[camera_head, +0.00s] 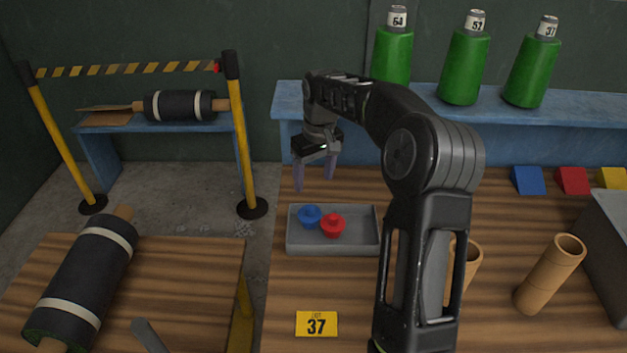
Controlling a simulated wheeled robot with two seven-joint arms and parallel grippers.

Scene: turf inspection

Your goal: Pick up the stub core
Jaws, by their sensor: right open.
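Two tan, open-ended cardboard-like tubes stand on the right part of the wooden table. One tube (550,275) is fully visible and leans to the right. The other tube (466,262) is partly hidden behind my right arm, so I cannot compare their lengths or tell which is the stub core. My right gripper (315,176) is open and empty, fingers pointing down, behind the grey tray and well to the left of both tubes. My left gripper is not in view.
A grey tray (333,250) holds a blue and a red knobbed piece. Green bottles (465,66) stand on the blue shelf behind. A dark banded roll (88,275) lies on the left table. Colored wedges (528,180) sit back right.

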